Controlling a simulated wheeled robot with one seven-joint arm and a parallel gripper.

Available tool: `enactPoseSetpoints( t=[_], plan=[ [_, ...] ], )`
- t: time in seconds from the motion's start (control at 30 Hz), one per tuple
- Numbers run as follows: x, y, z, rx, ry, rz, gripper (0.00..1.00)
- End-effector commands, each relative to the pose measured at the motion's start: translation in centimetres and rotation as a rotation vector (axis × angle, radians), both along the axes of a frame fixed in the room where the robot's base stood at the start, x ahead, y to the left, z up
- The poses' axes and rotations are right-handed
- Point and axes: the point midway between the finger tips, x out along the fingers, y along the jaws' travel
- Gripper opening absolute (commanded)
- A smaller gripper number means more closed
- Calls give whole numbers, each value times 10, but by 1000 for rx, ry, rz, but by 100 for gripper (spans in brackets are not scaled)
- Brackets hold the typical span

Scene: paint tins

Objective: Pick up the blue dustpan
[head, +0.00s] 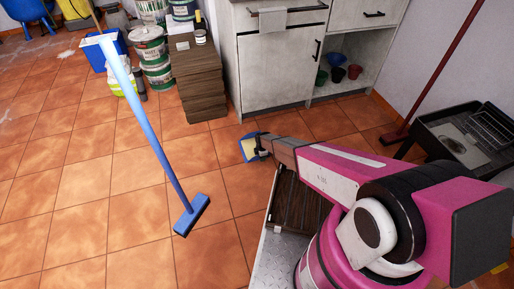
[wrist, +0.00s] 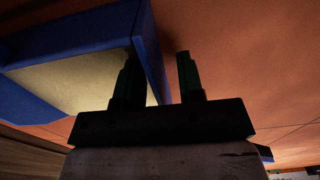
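The blue dustpan (head: 247,150), with a pale yellowish inside, is just beyond the end of my arm in the head view, partly hidden by my gripper (head: 262,145). In the wrist view the dustpan (wrist: 60,55) fills the upper left. My gripper (wrist: 159,80) shows there with two dark fingers standing apart. The dustpan's blue side wall runs through the gap between them, with one finger on its inner side and the other outside over the floor. I see no clear grip on the wall; contact is too dark to tell.
A blue broom (head: 188,213) stands on the tiles to the left. A stack of brown boards (head: 201,85) and paint tins (head: 150,50) stand behind, beside a pale cabinet (head: 275,70). A red-handled broom (head: 437,75) and a dark grill-like unit (head: 460,140) are at right.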

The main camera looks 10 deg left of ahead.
Motion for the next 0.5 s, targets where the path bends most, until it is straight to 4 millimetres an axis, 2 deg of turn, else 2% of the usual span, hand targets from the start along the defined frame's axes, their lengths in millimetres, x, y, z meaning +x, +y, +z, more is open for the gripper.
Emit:
enactPoseSetpoints(
  t=[0.03, 0.13, 0.5],
  plan=[
    [0, 0, 0, 0, 0, 0, 32],
    [0, 0, 0, 0, 0, 0, 0],
    [0, 0, 2, 1, -1, 0, 0]
  ],
)
